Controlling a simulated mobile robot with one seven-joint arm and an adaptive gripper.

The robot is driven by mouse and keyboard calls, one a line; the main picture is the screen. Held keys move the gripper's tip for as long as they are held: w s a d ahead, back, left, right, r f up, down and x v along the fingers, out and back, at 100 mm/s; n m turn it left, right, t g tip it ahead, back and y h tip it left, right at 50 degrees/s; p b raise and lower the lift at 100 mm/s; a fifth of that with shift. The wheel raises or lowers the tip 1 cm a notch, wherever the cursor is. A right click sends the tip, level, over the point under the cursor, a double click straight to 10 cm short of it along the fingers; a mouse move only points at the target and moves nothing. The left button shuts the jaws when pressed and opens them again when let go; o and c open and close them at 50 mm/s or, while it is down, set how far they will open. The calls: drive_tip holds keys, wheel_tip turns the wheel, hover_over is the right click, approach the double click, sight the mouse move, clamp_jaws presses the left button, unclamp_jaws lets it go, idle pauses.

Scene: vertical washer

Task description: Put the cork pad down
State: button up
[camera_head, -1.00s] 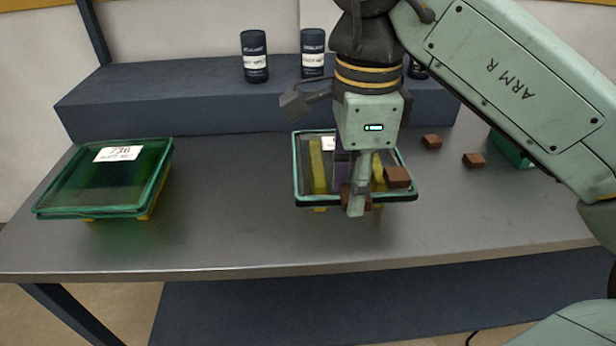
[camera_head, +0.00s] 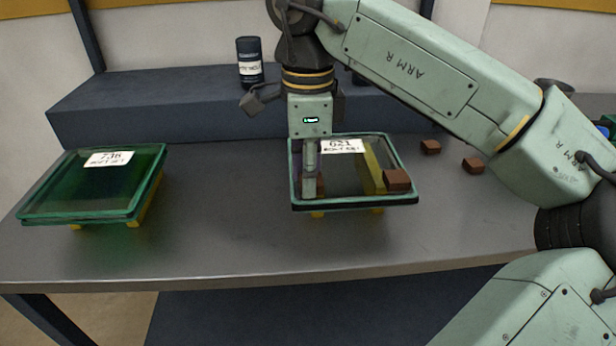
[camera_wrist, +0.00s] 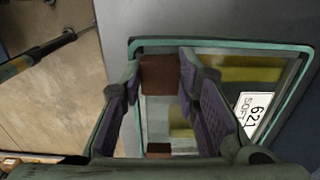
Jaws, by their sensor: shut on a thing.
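My gripper (camera_head: 309,185) is over the front left corner of the glass panel labelled 621 (camera_head: 352,206), in the middle of the table. In the wrist view its two purple-padded fingers (camera_wrist: 160,85) are shut on a brown cork pad (camera_wrist: 160,75). The pad is at the panel's corner, inside its green edge in that view. I cannot tell whether it touches the glass. In the head view the finger mostly hides it. Another brown pad (camera_head: 397,181) sits on the panel's front right corner; it also shows in the wrist view (camera_wrist: 158,149).
A stack of green glass panels (camera_head: 92,185) stands on yellow supports at the left. Two loose brown pads (camera_head: 430,147) (camera_head: 473,166) lie right of the 621 panel. A dark raised shelf (camera_head: 160,100) with a black can (camera_head: 250,62) runs along the back. Table is clear between stack and panel.

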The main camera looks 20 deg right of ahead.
drive_tip(key=shift+f, duration=0.2)
drive_tip(key=o, duration=0.7)
drive_tip(key=shift+r, duration=0.1)
wheel_tip(320, 180, up, 12)
drive_tip(key=p, duration=0.6)
drive_tip(key=shift+r, duration=0.2)
